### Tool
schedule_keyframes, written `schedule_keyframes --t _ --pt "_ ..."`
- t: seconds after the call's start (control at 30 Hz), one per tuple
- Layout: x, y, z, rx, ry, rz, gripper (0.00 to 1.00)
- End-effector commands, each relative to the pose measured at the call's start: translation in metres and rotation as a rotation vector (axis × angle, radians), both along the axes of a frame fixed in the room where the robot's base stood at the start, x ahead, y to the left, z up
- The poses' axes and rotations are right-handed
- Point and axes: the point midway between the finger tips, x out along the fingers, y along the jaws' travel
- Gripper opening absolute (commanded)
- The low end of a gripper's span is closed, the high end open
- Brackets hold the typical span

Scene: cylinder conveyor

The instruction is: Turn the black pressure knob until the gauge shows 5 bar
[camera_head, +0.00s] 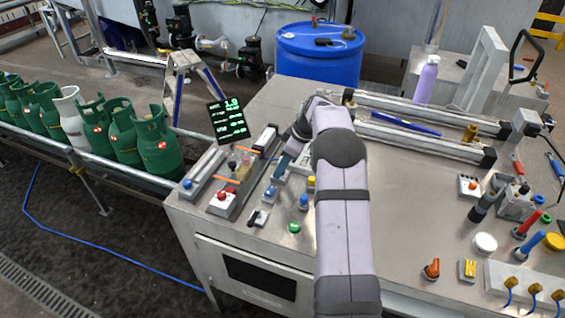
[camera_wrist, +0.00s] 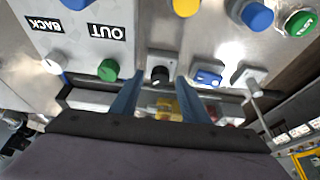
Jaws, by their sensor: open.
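A black knob (camera_wrist: 160,76) on a pale square base shows in the wrist view, in the gap between the two blue fingers of my gripper (camera_wrist: 158,84). The fingers are apart, one on each side of it in the picture; I cannot tell whether they reach its height or touch it. In the head view my gripper (camera_head: 282,166) is low over the left part of the bench, and I cannot make out the knob there. No dial gauge is clear.
Near the knob are a green button (camera_wrist: 108,70), a blue rocker switch (camera_wrist: 207,76) and a toggle lever (camera_wrist: 251,84). BACK and OUT labels lie beyond. Green gas cylinders (camera_head: 157,146) and one white cylinder stand on the conveyor at left. A blue drum (camera_head: 318,58) is behind the bench.

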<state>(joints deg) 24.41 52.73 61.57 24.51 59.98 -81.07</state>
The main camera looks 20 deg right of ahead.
Motion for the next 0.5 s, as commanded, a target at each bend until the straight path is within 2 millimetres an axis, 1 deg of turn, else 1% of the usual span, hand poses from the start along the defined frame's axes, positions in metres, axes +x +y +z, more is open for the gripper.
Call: schedule_keyframes --t 0.33,0.37,0.4,0.47,0.5 --pt "0.001 0.0008 -0.0036 -0.001 -0.001 0.0 0.41" --pt "0.001 0.0008 -0.0036 -0.001 -0.001 0.0 0.34" --pt "0.0009 0.0008 -0.0035 -0.001 -0.001 0.0 0.25" --pt "0.0009 0.0008 -0.0034 -0.001 -0.001 0.0 0.1" --pt "0.0009 0.0008 -0.0034 -0.001 -0.001 0.0 0.01"
